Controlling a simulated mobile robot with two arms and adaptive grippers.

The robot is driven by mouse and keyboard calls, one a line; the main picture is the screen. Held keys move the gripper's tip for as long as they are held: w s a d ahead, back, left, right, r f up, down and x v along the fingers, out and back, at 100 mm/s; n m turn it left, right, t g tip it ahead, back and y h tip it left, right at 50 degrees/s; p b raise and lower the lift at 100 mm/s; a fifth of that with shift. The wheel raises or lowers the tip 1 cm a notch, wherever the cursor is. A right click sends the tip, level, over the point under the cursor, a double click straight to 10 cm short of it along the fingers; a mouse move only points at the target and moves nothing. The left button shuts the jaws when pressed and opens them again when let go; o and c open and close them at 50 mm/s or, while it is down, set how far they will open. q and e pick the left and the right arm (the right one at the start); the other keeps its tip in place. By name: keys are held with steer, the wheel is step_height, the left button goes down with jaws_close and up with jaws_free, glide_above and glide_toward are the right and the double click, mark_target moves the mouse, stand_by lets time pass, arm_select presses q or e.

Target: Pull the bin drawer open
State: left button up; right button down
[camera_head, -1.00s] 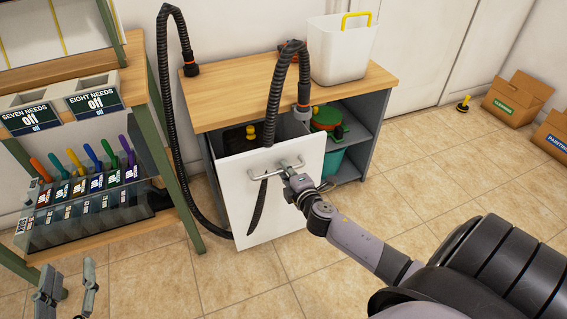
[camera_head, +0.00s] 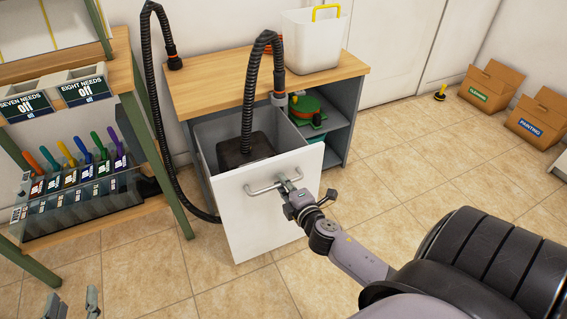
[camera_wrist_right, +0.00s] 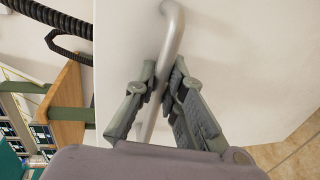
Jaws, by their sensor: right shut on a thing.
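The bin drawer (camera_head: 262,222) has a white front and grey inner walls, and stands pulled out from the wood-topped cabinet (camera_head: 345,70). Its inside is in view, with a dark square piece (camera_head: 245,150) in it and a black ribbed hose running down to it. My right gripper (camera_head: 290,192) is shut on the right part of the drawer's silver bar handle (camera_head: 262,189). In the right wrist view the fingers (camera_wrist_right: 160,88) close on both sides of the handle (camera_wrist_right: 172,40). My left gripper (camera_head: 75,305) shows at the bottom left edge, fingers apart, empty and clear of the drawer.
A white bin with a yellow handle (camera_head: 313,42) stands on the cabinet top. Open shelves (camera_head: 330,118) hold green items. A rack of coloured-handled tools (camera_head: 80,195) is at left. Cardboard boxes (camera_head: 490,86) stand at far right. The tiled floor before the drawer is clear.

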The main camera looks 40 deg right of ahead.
steer(key=c, duration=1.7)
jaws_free()
steer(key=shift+o, duration=0.2)
steer(key=v, duration=1.2)
